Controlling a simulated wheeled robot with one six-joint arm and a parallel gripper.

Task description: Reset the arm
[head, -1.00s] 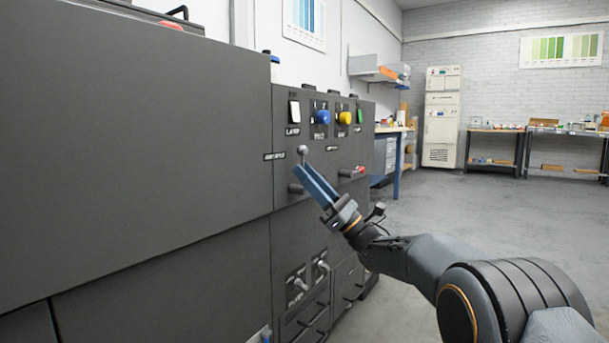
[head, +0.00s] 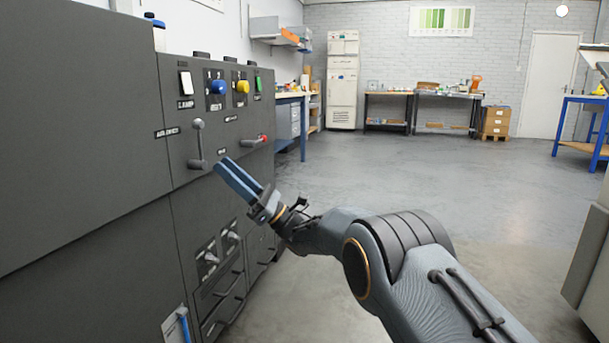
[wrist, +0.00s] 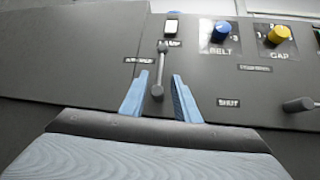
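My arm reaches forward from the lower right in the head view. My gripper (head: 229,175) is in front of the dark machine's control panel, beside a lever with a grey ball knob (head: 198,124). In the wrist view my gripper (wrist: 160,95) shows its two blue fingers spread apart, with the lever (wrist: 161,68) seen between and beyond them. Nothing is held between the fingers. I cannot tell exactly how far the fingertips are from the panel.
Open grey floor (head: 400,180) lies to the right. A blue-framed table (head: 584,128) stands at the far right.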

